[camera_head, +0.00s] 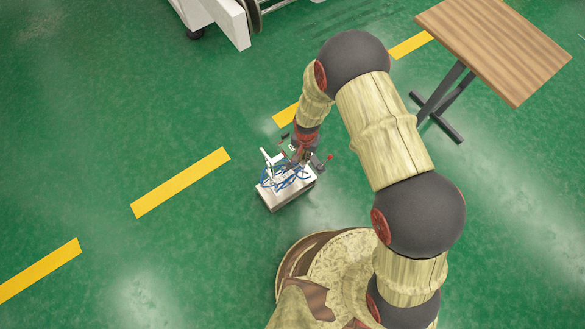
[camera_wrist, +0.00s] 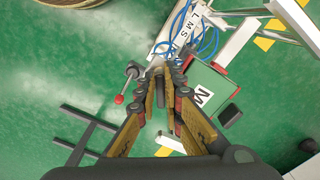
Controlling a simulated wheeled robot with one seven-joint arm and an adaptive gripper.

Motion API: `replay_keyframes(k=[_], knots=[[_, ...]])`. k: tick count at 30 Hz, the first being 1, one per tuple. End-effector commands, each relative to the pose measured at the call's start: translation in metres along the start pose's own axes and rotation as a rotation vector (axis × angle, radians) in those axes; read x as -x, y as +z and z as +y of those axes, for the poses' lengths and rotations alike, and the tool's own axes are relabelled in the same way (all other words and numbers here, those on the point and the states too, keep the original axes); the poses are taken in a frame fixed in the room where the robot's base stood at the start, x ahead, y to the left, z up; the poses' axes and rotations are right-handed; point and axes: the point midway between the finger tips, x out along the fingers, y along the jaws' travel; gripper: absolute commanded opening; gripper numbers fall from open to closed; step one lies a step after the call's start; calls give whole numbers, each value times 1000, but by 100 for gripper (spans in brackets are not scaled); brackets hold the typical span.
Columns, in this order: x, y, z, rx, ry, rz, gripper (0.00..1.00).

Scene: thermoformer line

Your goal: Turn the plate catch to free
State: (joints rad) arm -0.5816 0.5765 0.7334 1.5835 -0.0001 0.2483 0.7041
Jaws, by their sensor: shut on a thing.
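A small pale fixture (camera_head: 288,196) stands low over the green floor, with blue cables looped over its top. In the wrist view a light strip with the letters L, M, S (camera_wrist: 187,28) and a green panel marked M (camera_wrist: 207,88) show on it. My gripper (camera_wrist: 168,76) reaches down to the fixture, its fingertips closed together on a small part that they mostly hide; I take it for the plate catch. A metal lever with a red ball end (camera_wrist: 119,99) sticks out left of the fingertips, apart from them. The catch's angle cannot be made out.
A wooden-topped table (camera_head: 495,45) with dark legs stands at the upper right. A white machine (camera_head: 222,15) on casters is at the top. Yellow dashes (camera_head: 180,182) mark the open green floor. The blue cables (camera_wrist: 208,42) lie close beyond my fingertips.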

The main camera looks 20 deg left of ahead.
Motion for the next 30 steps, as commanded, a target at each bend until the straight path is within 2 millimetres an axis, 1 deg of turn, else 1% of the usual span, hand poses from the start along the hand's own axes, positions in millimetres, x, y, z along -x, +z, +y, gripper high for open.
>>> replay_keyframes(k=[8,11,15,18,26,30], knots=[[0,0,0,-10,0,0,0],[0,0,0,-67,0,0,0],[0,0,0,-196,0,0,0],[0,0,0,-246,0,0,0],[0,0,0,-253,0,0,0],[0,0,0,-339,0,0,0]])
